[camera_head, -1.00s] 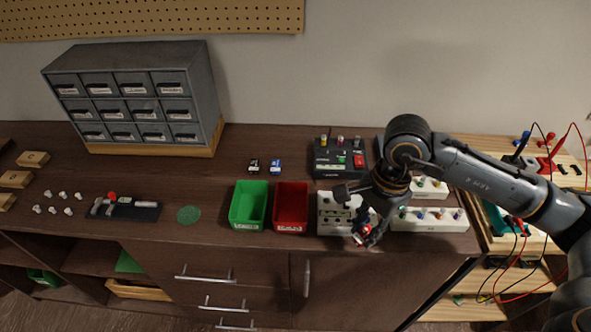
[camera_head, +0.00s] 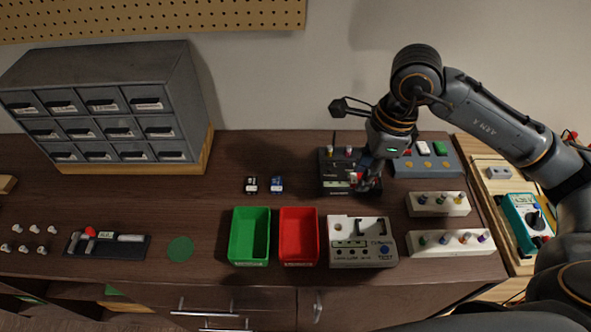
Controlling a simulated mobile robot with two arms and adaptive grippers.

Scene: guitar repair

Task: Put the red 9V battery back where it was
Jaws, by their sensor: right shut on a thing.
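My right gripper (camera_head: 366,184) is shut on the red 9V battery (camera_head: 356,180), which is mostly hidden by the fingers. It is over the front right part of a black device (camera_head: 335,183) with knobs, at the back of the counter. I cannot tell whether the battery touches the device. Two other small batteries, a black-and-white one (camera_head: 251,185) and a blue-and-white one (camera_head: 277,184), stand side by side left of the device. A white tester (camera_head: 345,258) with an empty-looking slot on top lies in front. My left gripper is not in view.
A green bin (camera_head: 236,238) and a red bin (camera_head: 311,238) stand left of the tester. White blocks with knobs (camera_head: 436,251) and a grey pedal-like box (camera_head: 402,166) are at the right. Counter (camera_head: 222,192) around the two batteries is clear.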

